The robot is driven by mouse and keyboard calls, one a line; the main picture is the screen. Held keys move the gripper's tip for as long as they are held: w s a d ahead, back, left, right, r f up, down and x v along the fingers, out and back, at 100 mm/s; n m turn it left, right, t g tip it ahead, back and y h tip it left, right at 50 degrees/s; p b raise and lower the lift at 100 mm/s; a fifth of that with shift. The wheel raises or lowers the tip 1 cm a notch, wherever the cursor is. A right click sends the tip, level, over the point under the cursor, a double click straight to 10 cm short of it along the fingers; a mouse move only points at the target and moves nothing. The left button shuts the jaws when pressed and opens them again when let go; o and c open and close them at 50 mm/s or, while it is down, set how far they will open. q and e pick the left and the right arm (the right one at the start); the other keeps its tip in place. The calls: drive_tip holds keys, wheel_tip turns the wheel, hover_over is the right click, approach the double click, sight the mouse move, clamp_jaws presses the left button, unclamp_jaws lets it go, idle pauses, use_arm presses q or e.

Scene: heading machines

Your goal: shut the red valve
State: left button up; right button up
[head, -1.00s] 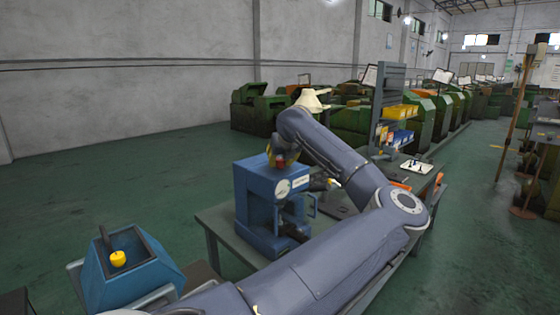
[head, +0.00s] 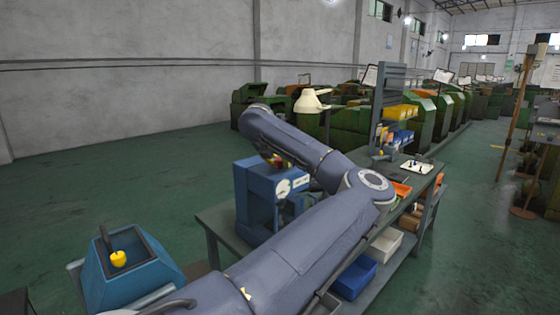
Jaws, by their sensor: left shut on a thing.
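My right gripper is not in view.
The blue machine stands on a grey workbench (head: 222,226). A blue box with a yellow knob (head: 118,259) stands at the lower left. Open green floor lies left.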

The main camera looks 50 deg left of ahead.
use_arm(q)
drive_tip(key=shift+f, duration=0.15)
idle(0.3)
drive_tip(key=o, duration=1.2)
drive_tip(key=v, duration=1.2)
drive_tip(key=shift+a, duration=0.1)
